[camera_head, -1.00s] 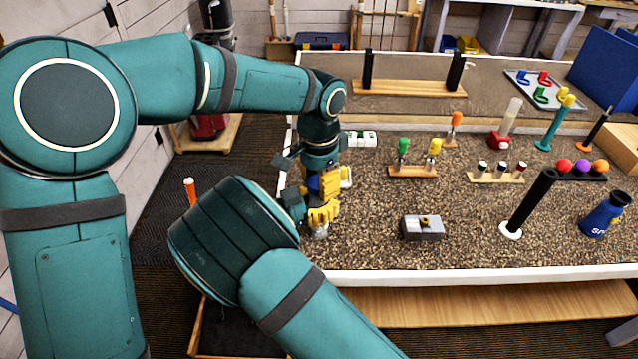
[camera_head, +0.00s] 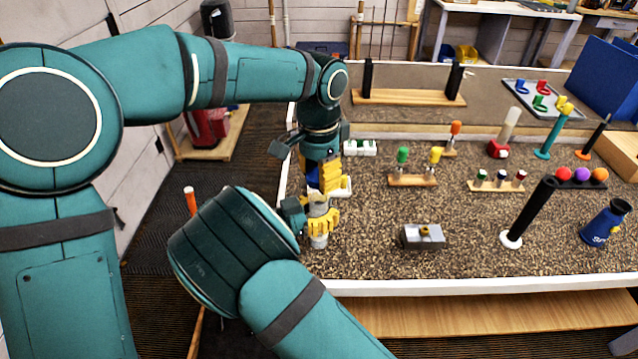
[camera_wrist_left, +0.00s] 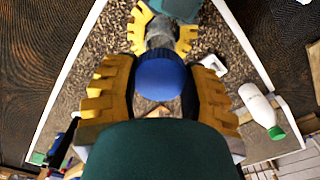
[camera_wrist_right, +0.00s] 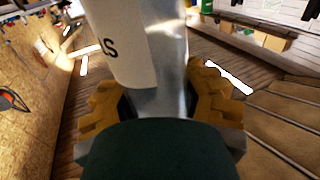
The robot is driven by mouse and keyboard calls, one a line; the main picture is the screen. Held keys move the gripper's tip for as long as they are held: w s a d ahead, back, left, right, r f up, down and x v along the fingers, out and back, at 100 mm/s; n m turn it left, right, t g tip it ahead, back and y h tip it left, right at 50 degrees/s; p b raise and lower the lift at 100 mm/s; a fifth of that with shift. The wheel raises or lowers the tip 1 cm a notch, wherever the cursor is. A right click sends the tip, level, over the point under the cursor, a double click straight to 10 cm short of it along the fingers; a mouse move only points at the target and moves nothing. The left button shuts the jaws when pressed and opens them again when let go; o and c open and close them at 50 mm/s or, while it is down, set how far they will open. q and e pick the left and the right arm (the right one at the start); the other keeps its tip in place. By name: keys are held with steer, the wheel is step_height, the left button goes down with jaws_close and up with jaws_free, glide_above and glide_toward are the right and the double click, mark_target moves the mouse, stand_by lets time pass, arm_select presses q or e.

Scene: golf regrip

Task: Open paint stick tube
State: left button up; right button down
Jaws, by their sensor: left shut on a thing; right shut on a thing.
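The paint stick tube (camera_head: 319,241) is a grey metallic cylinder held roughly upright over the table's left front part. My right gripper (camera_head: 320,218) is shut around its body, just below my left gripper (camera_head: 322,180). In the right wrist view the shiny tube (camera_wrist_right: 172,70) carries a pale label with a dark letter S and sits between the yellow fingers. My left gripper is shut on a rounded blue cap (camera_wrist_left: 160,78). Beyond it in the left wrist view is the grey tube (camera_wrist_left: 160,38) in my right gripper (camera_wrist_left: 162,28). I cannot tell whether cap and tube touch.
The speckled table (camera_head: 380,260) holds a grey block (camera_head: 423,236) to the right, a black cylinder (camera_head: 529,212) on a white base, and a wooden rack (camera_head: 412,180) with green and yellow tops. Small white items lie behind my grippers. The front-left table surface is mostly clear.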

steer(key=c, duration=0.7)
jaws_free()
